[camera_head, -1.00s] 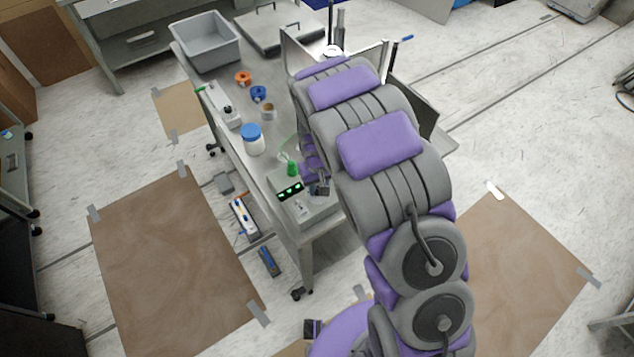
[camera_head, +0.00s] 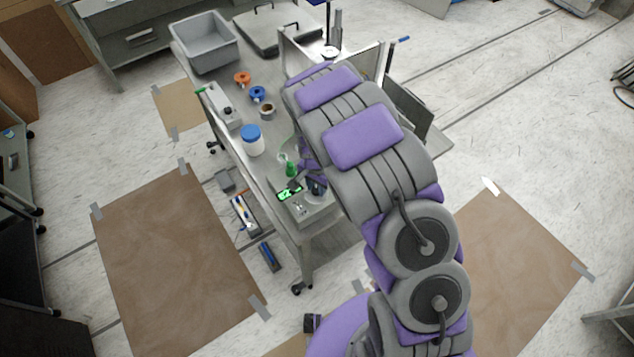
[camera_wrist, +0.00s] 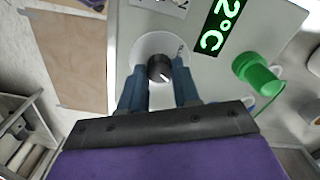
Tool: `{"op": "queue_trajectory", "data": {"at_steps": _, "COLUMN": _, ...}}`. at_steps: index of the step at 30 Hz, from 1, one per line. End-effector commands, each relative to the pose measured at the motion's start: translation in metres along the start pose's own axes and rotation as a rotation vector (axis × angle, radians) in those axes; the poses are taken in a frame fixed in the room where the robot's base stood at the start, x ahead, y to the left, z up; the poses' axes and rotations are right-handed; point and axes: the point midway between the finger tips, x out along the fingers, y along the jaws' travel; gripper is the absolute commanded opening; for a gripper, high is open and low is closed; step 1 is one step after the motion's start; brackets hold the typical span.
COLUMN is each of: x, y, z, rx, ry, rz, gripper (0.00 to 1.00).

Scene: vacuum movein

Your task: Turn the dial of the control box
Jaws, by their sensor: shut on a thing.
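The control box (camera_head: 302,210) stands on the near end of the grey cart, with a green-lit display (camera_head: 289,194) on it. In the wrist view its pale panel (camera_wrist: 205,72) shows a lit display (camera_wrist: 221,24) reading part of "2°C". The black dial (camera_wrist: 159,67) with a white mark sits on a round light plate (camera_wrist: 147,49). My gripper (camera_wrist: 160,76) has its two blue fingers on either side of the dial, shut on it. In the head view my arm partly hides the gripper and the dial.
A green fitting (camera_wrist: 257,73) sticks up beside the display. On the cart stand a blue-lidded white jar (camera_head: 252,140), a blue part (camera_head: 257,94), an orange part (camera_head: 242,78) and a grey bin (camera_head: 205,43).

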Motion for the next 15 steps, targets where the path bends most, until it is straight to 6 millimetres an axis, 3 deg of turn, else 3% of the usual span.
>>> {"op": "queue_trajectory", "data": {"at_steps": 15, "x": 0.0007, "y": 0.0009, "z": 0.0028, "rx": 0.229, "ry": -0.006, "rz": 0.005, "gripper": 0.01}}
